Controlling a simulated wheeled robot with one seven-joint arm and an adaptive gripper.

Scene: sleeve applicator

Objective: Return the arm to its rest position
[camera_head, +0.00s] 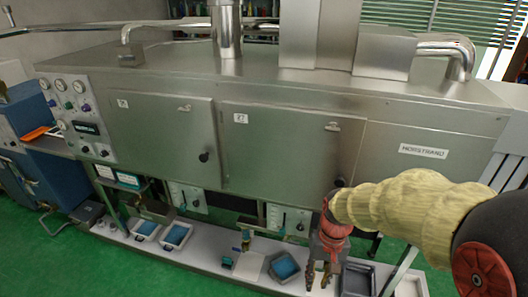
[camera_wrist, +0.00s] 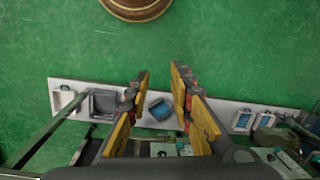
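My gripper (camera_head: 318,274) hangs at the lower right of the head view, fingers pointing down, in front of the steel machine (camera_head: 270,140). My arm comes in from the right edge in a yellowish sleeve. In the wrist view my gripper (camera_wrist: 160,95) has its two fingers spread wide apart. Nothing is held between them. The floor and a white shelf (camera_wrist: 220,108) show below and beyond the fingers.
The low shelf (camera_head: 190,255) along the machine's foot bears several trays, among them a blue one (camera_head: 284,267) and a dark one (camera_head: 357,280) close to my gripper. A blue cabinet (camera_head: 45,165) stands at the left. Green floor (camera_head: 60,270) is open in front.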

